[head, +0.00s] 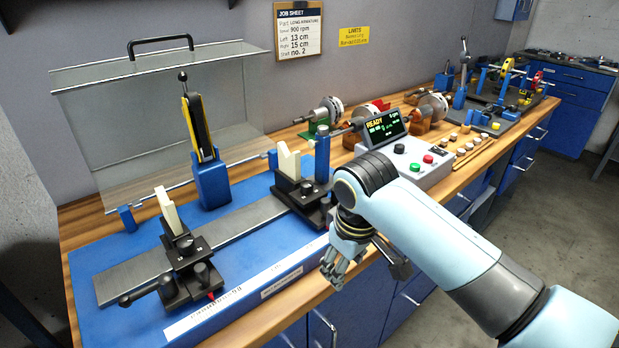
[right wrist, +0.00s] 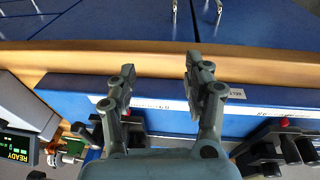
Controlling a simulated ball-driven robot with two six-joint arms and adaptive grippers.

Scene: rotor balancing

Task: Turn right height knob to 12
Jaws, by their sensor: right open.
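The right support (head: 312,210) of the balancing machine is a black block with a cream V-shaped rest (head: 288,160). A dark round knob (head: 307,187) sits on it, its dial marks too small to read. My right gripper (head: 365,268) is open and empty, in front of the bench's front edge, apart from the right support. In the right wrist view its two fingers (right wrist: 160,68) are spread with nothing between them, above the bench edge. Part of the right support shows there at the lower left (right wrist: 97,133). My left gripper is out of view.
The left support (head: 185,262) stands on the same grey rail (head: 240,226). A control box (head: 403,160) with a READY screen (head: 385,127) is right of the machine. A job sheet (head: 299,30) on the wall reads left 13 cm, right 15 cm.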

